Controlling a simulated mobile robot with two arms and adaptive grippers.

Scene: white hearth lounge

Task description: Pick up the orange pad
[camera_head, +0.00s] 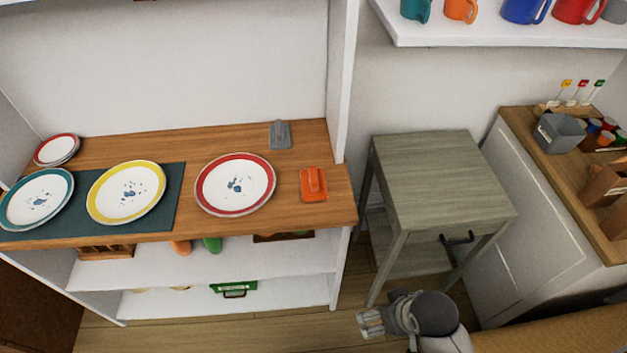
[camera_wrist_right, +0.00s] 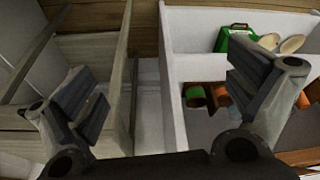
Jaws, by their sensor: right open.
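The orange pad (camera_head: 313,188) lies flat on the right end of the wooden shelf top (camera_head: 285,222), to the right of a red-rimmed plate. It has a raised grip on its upper face. My right gripper (camera_head: 371,323) is low at the bottom of the head view, below and to the right of the pad and well apart from it. In the right wrist view the right gripper (camera_wrist_right: 165,92) has its two fingers spread wide with nothing between them. The pad cannot be made out in the wrist view. My left gripper is not in view.
A grey pad (camera_head: 280,134) lies behind the orange one. A red-rimmed plate (camera_head: 235,184) and a yellow-rimmed plate (camera_head: 127,192) are to the left. A grey side table (camera_head: 438,180) stands right of the shelf unit. A green box (camera_wrist_right: 234,38) sits on a lower shelf.

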